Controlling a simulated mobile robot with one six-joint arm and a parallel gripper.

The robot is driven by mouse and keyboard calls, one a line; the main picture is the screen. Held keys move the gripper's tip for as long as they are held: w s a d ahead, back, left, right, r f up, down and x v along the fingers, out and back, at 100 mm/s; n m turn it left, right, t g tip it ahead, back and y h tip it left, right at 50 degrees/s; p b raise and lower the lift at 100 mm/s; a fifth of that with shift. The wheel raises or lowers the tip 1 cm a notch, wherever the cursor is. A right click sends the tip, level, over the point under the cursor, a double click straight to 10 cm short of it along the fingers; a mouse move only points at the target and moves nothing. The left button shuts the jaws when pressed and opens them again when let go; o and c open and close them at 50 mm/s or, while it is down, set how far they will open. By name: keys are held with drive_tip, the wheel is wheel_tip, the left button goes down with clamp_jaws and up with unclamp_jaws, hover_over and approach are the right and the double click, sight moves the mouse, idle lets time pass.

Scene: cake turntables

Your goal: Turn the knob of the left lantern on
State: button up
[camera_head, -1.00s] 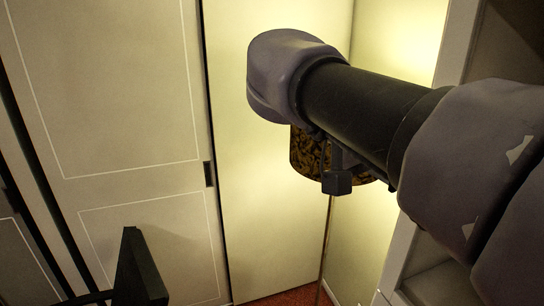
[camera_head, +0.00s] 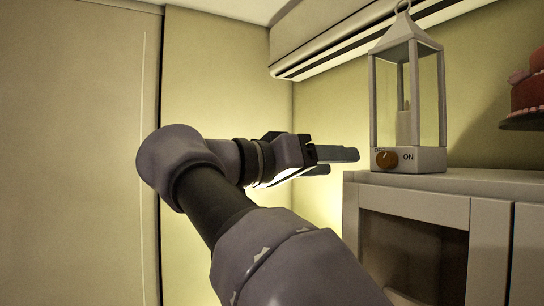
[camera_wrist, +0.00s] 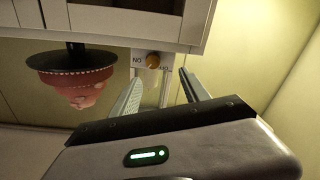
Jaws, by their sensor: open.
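A pale lantern (camera_head: 442,95) with glass sides and a candle inside stands upright on a cabinet top. Its round orange-brown knob (camera_head: 386,159) is on the front of the base, with OFF above it and ON to its right. Which way the knob points is too small to tell. My gripper (camera_head: 343,160) is open and empty, just left of the lantern base and apart from the knob. In the wrist view, which is upside down, the knob (camera_wrist: 152,61) shows beyond the gap between the spread fingers (camera_wrist: 158,78). No second lantern is in view.
The cabinet (camera_head: 455,184) has a dark open compartment below its top. A red cake (camera_head: 528,94) on a dark stand (camera_head: 524,121) is at the right. A white wall unit (camera_head: 330,40) hangs above. The space left of the cabinet is free up to the wall.

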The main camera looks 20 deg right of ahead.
sight(382, 160)
drive_tip(key=d, duration=0.2)
drive_tip(key=s+d, duration=0.1)
drive_tip(key=d, duration=0.2)
drive_tip(key=d+r+p, duration=0.1)
drive_tip(key=d, duration=0.2)
drive_tip(key=shift+s+d, duration=0.15)
drive_tip(key=shift+s, duration=0.2)
drive_tip(key=w+d, duration=0.2)
drive_tip(key=d, duration=0.1)
drive_tip(key=shift+f+p, duration=0.3)
drive_tip(key=shift+p, duration=0.1)
drive_tip(key=shift+d, duration=0.1)
drive_tip(key=shift+s+d, duration=0.1)
drive_tip(key=shift+s, duration=0.3)
drive_tip(key=shift+c, duration=0.2)
drive_tip(key=shift+w, duration=0.25)
drive_tip(key=c, duration=0.7)
drive_tip(key=shift+s, duration=0.1)
clamp_jaws()
